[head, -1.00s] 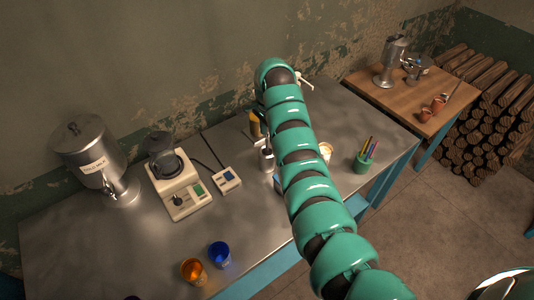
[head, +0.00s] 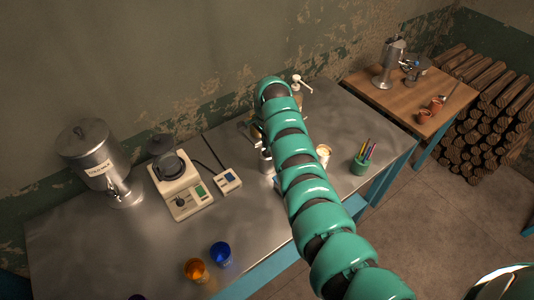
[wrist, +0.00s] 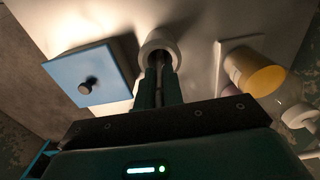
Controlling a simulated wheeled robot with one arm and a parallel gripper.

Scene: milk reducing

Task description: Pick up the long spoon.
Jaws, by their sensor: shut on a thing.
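The long spoon (wrist: 159,72) shows only as a thin, dark upright strip between my fingers in the wrist view; its lower end is hidden. My gripper (wrist: 158,85) is shut on it. The fingertips are at the mouth of a round, pale-rimmed container (wrist: 160,42); I cannot tell how far they reach inside. In the head view my green arm covers the gripper and the spoon. A metal container (head: 266,160) shows partly beside the arm.
A yellow-topped bottle (wrist: 255,75) and a clear pump bottle (wrist: 293,105) stand close right of my gripper in the wrist view. A blue box with a dark knob (wrist: 88,76) is at left. A pen cup (head: 362,163) and white jar (head: 323,153) stand right of my arm.

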